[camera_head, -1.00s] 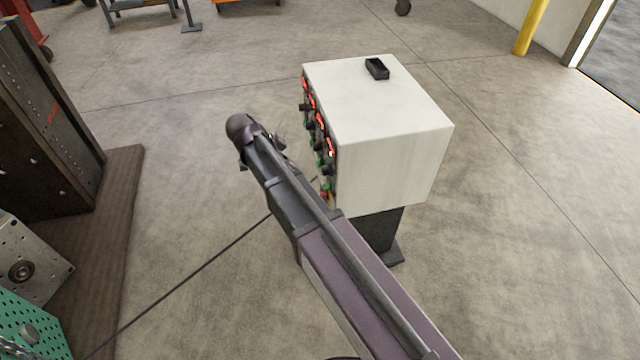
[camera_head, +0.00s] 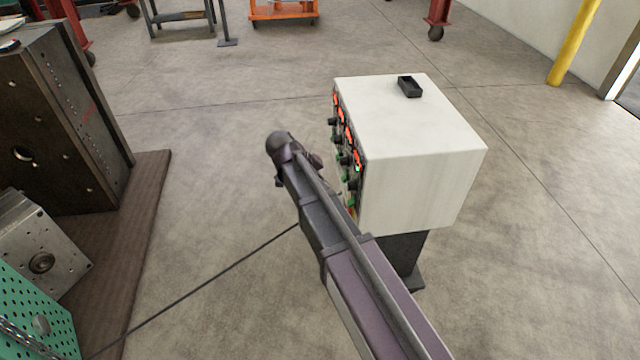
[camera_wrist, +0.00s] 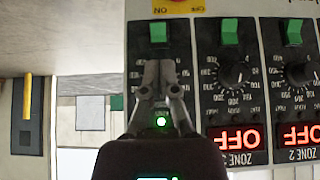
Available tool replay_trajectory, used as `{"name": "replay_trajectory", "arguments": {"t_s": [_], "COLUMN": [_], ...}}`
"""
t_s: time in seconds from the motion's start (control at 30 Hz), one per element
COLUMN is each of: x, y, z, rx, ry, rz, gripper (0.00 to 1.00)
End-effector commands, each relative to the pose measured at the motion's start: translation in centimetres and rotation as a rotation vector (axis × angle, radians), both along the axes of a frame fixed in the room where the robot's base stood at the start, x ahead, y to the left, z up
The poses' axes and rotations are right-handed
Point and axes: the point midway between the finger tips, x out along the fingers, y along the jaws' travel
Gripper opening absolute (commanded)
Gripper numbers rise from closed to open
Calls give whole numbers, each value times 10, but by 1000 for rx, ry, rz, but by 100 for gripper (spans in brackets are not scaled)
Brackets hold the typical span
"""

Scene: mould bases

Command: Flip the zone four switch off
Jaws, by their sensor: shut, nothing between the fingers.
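The controller box (camera_head: 420,125) is a white cabinet on a dark stand, its control panel facing left in the head view. In the wrist view the panel shows upside down, with a green rocker switch, a dial and a display in each column. The leftmost column, beside the zone 3 one, has a green switch (camera_wrist: 158,33) and a lit green lamp (camera_wrist: 161,121). My gripper (camera_wrist: 160,66) is shut and empty, its tips just below that switch in the picture, in front of the column's dial. I cannot tell whether they touch the panel. The gripper hides the dial and most of the display.
The zone 3 display (camera_wrist: 237,137) and zone 2 display (camera_wrist: 298,136) read OFF in red. Their green switches (camera_wrist: 229,32) are to the right. A small black tray (camera_head: 410,87) sits on the box. Mould blocks (camera_head: 60,120) stand on a brown mat (camera_head: 150,180) at left. Open floor surrounds the box.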

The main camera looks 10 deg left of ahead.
Motion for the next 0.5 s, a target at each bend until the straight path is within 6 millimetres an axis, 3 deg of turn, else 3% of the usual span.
{"name": "replay_trajectory", "arguments": {"t_s": [0.5], "x": [8], "y": [-30], "z": [-44], "rx": [0], "ry": [0], "rz": [-1], "gripper": [0]}}
